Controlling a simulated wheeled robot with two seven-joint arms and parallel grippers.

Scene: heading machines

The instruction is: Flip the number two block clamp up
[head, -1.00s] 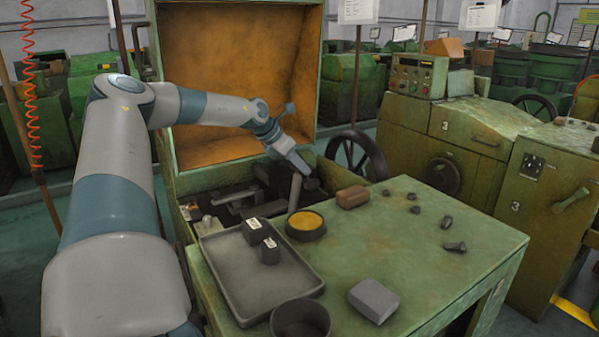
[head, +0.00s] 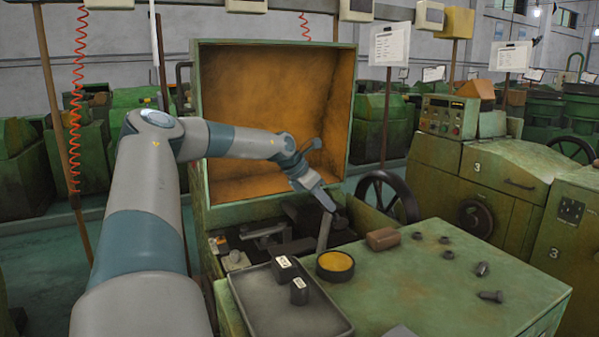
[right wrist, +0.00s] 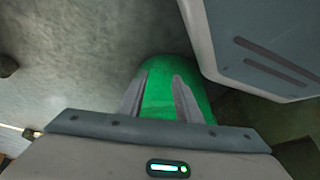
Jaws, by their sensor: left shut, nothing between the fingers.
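The open machine (head: 205,215) has a dark bay with several metal parts under its raised orange-lined hood. A pale grey upright lever (head: 324,231) stands at the right of the bay. Which part is the number two block clamp, I cannot tell. In the head view my left gripper (head: 331,204) is shut and empty, pointing down at the lever's top; whether it touches is unclear. A dark round part (head: 341,217) is just beside its tips.
On the green table (head: 420,290) are a tray (head: 265,300) with two labelled dark blocks, a round tin (head: 335,265) with yellow contents, a brown block (head: 383,238) and several bolts. A black handwheel (head: 388,197) stands behind. Another green machine (head: 500,170) is at right.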

